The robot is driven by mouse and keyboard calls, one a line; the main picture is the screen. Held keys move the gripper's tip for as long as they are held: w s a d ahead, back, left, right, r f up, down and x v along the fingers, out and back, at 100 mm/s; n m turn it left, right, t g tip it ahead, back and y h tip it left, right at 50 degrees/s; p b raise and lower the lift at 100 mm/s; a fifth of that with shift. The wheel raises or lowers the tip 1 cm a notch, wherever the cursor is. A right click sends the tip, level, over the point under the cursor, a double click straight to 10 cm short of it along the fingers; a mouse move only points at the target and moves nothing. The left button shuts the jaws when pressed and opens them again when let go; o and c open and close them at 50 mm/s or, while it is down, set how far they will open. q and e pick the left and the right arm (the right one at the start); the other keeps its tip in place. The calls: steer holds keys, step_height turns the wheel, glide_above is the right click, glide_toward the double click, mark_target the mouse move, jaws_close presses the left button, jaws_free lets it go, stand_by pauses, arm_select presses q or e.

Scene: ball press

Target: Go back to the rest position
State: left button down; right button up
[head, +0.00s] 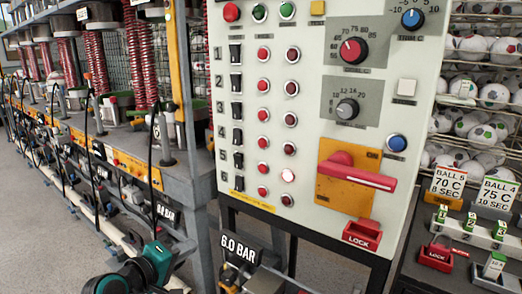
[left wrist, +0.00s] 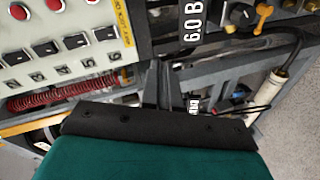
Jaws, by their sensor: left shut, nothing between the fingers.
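My left gripper (left wrist: 160,70) is shut and empty, its two dark fingers together. In the left wrist view it points toward the lower edge of the control panel, close to the 6.0 BAR label (left wrist: 190,22). In the head view the teal and black end of my left arm (head: 155,262) shows at the bottom left, below and left of the panel (head: 300,130); its fingertips are hard to make out there. My right gripper is out of view.
The panel carries knobs, buttons, black switches and a red handle (head: 340,178) above a red LOCK tag (head: 362,235). A row of presses with red springs (head: 97,60) stands at left. Racks of balls (head: 480,125) and a shelf of ball signs (head: 448,183) stand at right.

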arm_select(q)
steer(key=s+f+m+g+y, duration=0.1)
steer(key=s+f+m+y, duration=0.1)
steer(key=s+f+m, duration=0.4)
steer(key=s+d+f+m+g+y+p, duration=0.1)
steer(key=s+f+m, duration=0.4)
steer(key=s+f, duration=0.7)
steer(key=s+y, duration=0.1)
steer(key=s, duration=0.5)
steer(key=shift+s+m+g+y, duration=0.3)
steer(key=shift+s+m, duration=0.1)
